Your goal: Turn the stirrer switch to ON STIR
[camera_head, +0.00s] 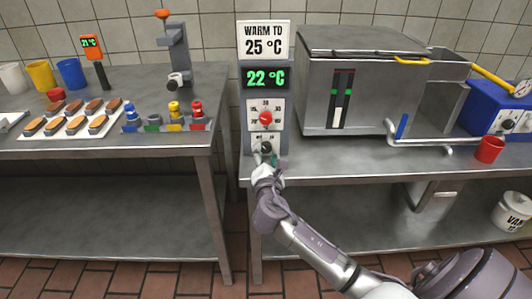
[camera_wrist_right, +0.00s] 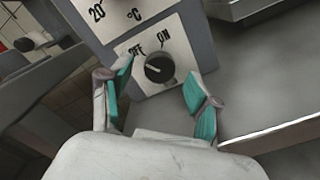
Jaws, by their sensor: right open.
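A black rotary knob (camera_wrist_right: 159,68) sits on a white plate marked OFF and ON in the right wrist view; the word STIR is not legible. A pale line on it seems to lie toward the left, but its exact setting is unclear. In the head view the knob (camera_head: 266,148) is low on the grey control post, below a red dial (camera_head: 265,118). My right gripper (camera_wrist_right: 155,98) is open, its teal-padded fingers apart on either side below the knob, with nothing between them. In the head view my right gripper (camera_head: 266,160) is just below the knob. My left gripper is out of view.
A green display (camera_head: 265,77) reads 22 °C under a WARM TO 25 °C sign (camera_head: 264,41). A steel tank (camera_head: 357,85) stands right of the post. A blue box (camera_head: 497,107) with another black knob (camera_head: 508,125) and a red cup (camera_head: 489,149) are far right.

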